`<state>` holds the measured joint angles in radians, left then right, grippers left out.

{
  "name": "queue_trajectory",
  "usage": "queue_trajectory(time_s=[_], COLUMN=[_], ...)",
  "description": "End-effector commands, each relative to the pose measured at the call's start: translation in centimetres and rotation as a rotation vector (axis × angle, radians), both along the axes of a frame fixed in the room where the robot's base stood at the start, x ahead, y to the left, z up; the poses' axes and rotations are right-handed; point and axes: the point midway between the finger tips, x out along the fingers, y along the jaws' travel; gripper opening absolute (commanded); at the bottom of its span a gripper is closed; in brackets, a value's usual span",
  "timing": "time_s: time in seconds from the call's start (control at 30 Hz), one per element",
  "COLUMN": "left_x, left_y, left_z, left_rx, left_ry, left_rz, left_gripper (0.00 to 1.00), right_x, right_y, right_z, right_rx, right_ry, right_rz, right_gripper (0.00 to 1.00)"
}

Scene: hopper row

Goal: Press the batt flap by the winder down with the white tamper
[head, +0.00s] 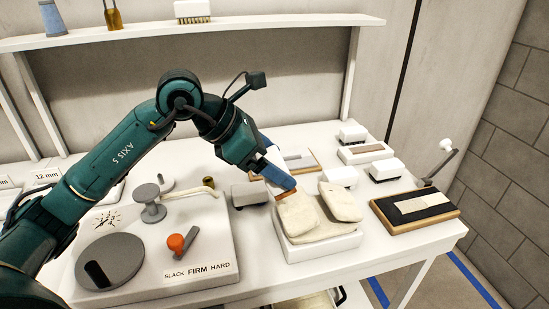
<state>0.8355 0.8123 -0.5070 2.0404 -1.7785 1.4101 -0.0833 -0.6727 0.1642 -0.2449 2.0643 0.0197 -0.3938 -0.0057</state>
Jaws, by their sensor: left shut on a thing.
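My left gripper (284,188) reaches in from the left, its blue fingers angled down at the back left of a white tray (322,248). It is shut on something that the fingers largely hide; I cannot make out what. The tray bears two cream batt flaps. The flap by the winder (298,217) lies at the left, just below the fingertips; I cannot tell whether they touch. The other flap (341,202) lies to the right, tilted. The winder (180,254) stands left, with a grey disc and an orange knob. I cannot pick out the white tamper with certainty. My right gripper is not in view.
A grey block (250,194) stands left of the tray. White blocks with dark ends stand behind it (341,176) and farther right (385,169). A wooden board with a black top (413,211) lies at the right. A shelf (270,23) crosses the back.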

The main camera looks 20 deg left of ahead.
Motion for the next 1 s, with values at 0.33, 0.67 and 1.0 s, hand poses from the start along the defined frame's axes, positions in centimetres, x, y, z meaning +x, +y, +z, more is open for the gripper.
queue_trajectory(time_s=[0.33, 0.67, 1.0], left_x=[0.2, 0.9, 1.0], left_y=[-0.3, -1.4, -1.5], left_z=[-1.2, -4.4, -4.5], left_rx=[-0.011, -0.012, -0.012], left_ry=[-0.007, -0.007, -0.008], left_rz=[-0.002, -0.002, -0.003], left_gripper=[0.54, 0.54, 0.54], right_x=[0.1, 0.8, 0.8], right_y=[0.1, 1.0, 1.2], right_z=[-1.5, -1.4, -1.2], right_rx=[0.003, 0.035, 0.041], right_ry=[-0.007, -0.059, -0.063], right_rz=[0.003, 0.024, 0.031], right_gripper=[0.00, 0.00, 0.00])
